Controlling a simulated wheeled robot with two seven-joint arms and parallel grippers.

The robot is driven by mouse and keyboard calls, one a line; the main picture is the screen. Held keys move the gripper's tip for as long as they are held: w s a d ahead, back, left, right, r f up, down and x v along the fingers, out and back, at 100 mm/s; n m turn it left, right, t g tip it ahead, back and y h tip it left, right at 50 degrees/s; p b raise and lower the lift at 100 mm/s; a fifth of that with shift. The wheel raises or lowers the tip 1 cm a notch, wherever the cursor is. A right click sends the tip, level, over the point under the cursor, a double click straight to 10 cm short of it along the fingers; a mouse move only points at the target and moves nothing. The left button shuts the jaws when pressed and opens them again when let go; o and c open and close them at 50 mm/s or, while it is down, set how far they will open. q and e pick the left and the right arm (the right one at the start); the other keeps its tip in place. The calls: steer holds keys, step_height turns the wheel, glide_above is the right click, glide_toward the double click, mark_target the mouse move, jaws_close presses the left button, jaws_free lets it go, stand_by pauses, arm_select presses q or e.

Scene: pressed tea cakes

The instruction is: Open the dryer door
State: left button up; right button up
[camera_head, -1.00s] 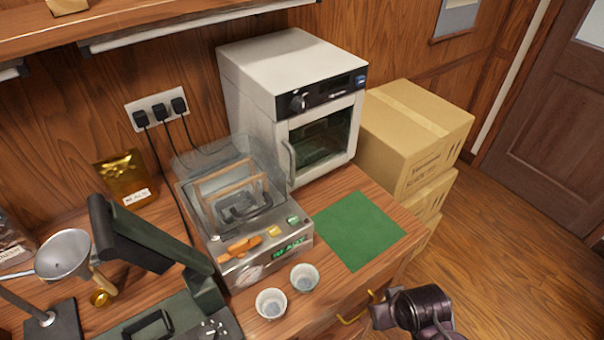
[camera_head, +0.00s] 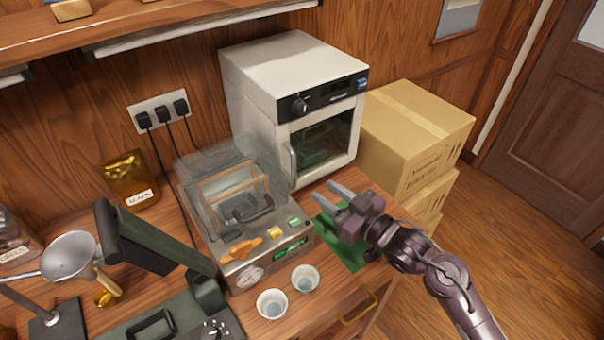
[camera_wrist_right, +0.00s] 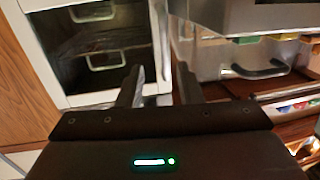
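The dryer is a white box oven (camera_head: 262,90) at the back of the counter, with a dark window (camera_head: 322,138) in its door. The door is shut. Its upright handle (camera_head: 291,162) is on the door's left side. My right gripper (camera_head: 330,192) is open and empty, in front of the dryer and above the green mat (camera_head: 345,252), apart from the handle. In the right wrist view the two fingers (camera_wrist_right: 160,88) point toward the dryer's lower door area (camera_wrist_right: 105,50). My left gripper is not in view.
A metal sealing machine (camera_head: 225,262) with a raised clear cover stands left of the dryer, close to my right fingers. Two white cups (camera_head: 272,304) sit at the counter front. Cardboard boxes (camera_head: 415,135) stand to the right. A drawer handle (camera_head: 358,308) sticks out below.

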steer(key=p+x, duration=0.2)
steer(key=x, duration=0.6)
steer(key=shift+s+a+r+y, duration=0.15)
steer(key=shift+s+r+y, duration=0.05)
steer(key=shift+r+y, duration=0.25)
steer(key=shift+c, duration=0.2)
jaws_close()
